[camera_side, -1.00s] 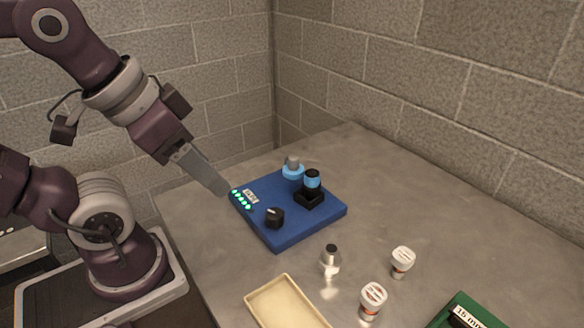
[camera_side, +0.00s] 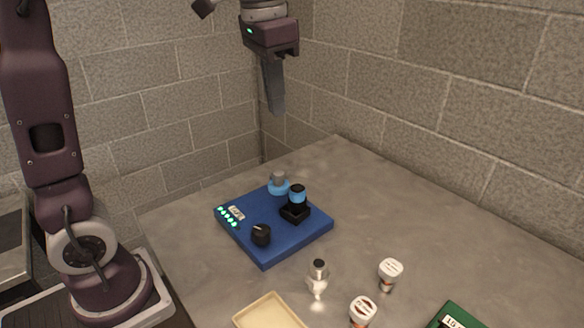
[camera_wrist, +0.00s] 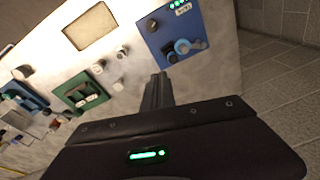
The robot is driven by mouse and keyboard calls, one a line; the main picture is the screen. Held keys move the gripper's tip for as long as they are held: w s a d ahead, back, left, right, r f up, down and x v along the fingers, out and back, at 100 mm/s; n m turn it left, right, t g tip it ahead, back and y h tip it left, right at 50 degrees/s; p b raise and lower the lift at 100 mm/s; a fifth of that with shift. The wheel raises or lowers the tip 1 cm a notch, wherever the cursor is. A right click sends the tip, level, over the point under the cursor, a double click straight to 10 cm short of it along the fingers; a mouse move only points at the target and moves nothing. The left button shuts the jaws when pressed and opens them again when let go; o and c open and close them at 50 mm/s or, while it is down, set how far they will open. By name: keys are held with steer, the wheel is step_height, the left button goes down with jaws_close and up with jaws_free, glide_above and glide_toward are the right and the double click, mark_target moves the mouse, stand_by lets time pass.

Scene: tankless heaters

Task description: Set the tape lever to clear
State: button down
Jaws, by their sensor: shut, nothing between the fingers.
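My gripper (camera_side: 276,110) is shut and empty. In the side view it hangs pointing down, high above the table's back corner and well clear of the blue box (camera_side: 285,245). The wrist view shows its closed fingers (camera_wrist: 158,88) with the blue box beyond them. On the box, a black post with a blue band (camera_side: 297,195) stands on a square black base. Beside it is a grey-topped fitting with a blue collar (camera_side: 278,183). I cannot tell for certain which part is the tape lever or read any "clear" mark.
The box also carries a black knob (camera_side: 261,234), lit green lamps (camera_side: 228,218) and a small display (camera_side: 237,213). In front are a cream tray (camera_side: 268,312), a metal-topped piece (camera_side: 318,277), and two white-capped jars (camera_side: 390,270). A green unit (camera_side: 456,313) is at lower right.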

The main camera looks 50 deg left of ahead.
steer(key=w+a+f+m+g+y, duration=0.1)
steer(key=w+a+f+m+g, duration=0.1)
steer(key=w+f, duration=0.8)
steer(key=w+m+g, duration=0.1)
steer(key=w+g, duration=0.1)
steer(key=w, duration=0.1)
steer(key=shift+w+a, duration=0.15)
steer(key=shift+w, duration=0.25)
steer(key=shift+f, duration=0.15)
glide_above(288, 184)
steer(key=w+d, duration=0.3)
steer(key=w, duration=0.2)
steer(key=w+d+x, duration=0.1)
steer(key=w+x, duration=0.1)
steer(key=x, duration=0.7)
steer(key=s+a, duration=0.1)
steer(key=s, duration=0.1)
steer(key=s+a, duration=0.1)
steer(key=s, duration=0.1)
steer(key=shift+a+f, duration=0.3)
steer(key=shift+f, duration=0.05)
steer(key=shift+s, duration=0.1)
